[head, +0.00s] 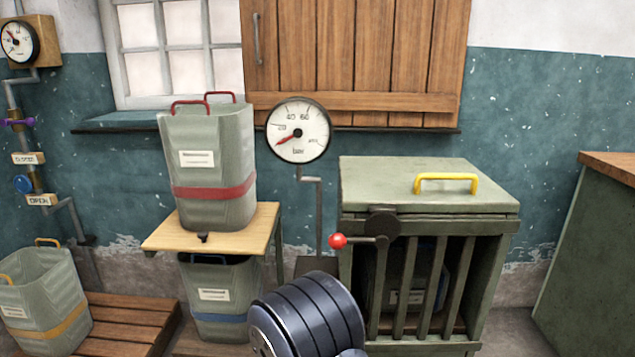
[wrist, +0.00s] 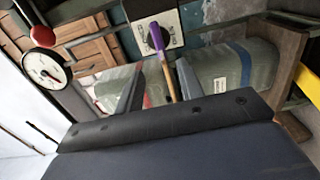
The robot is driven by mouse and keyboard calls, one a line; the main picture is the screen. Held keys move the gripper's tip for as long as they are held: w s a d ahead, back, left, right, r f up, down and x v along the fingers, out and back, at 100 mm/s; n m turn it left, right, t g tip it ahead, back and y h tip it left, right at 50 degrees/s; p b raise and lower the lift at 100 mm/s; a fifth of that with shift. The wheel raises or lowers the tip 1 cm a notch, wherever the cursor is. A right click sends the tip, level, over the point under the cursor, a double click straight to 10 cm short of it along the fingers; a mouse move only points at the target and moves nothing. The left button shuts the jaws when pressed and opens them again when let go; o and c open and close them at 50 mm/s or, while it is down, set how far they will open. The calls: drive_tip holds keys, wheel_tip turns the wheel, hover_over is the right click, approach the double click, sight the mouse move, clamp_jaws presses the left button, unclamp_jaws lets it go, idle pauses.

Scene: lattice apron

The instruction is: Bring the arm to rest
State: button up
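My arm (head: 308,318) shows as a dark ribbed link at the bottom middle of the head view, in front of the lattice-fronted cabinet. My gripper is outside the head view. In the wrist view, its dark body fills the bottom, and the two grey fingers of my gripper (wrist: 160,82) stand apart. A thin tan stick with a purple end (wrist: 156,38) shows between the fingers. It does not appear to be gripped, and its distance from them is hard to judge.
The cabinet (head: 430,187) has a yellow handle and a red-knobbed lever (head: 338,241). A pressure gauge (head: 298,131) stands behind. A red-banded bin (head: 210,150) sits on a small table (head: 165,236), a blue-banded bin (head: 218,300) below. A yellow-banded bin (head: 40,295) stands left; a counter (head: 590,240) right.

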drive_tip(key=w+m+b, duration=0.4)
drive_tip(key=w+m, duration=0.3)
drive_tip(key=w, duration=0.2)
drive_tip(key=shift+w+d+r+b, duration=0.2)
drive_tip(key=shift+w+d+b, duration=0.05)
drive_tip(key=shift+b, duration=0.15)
idle(0.6)
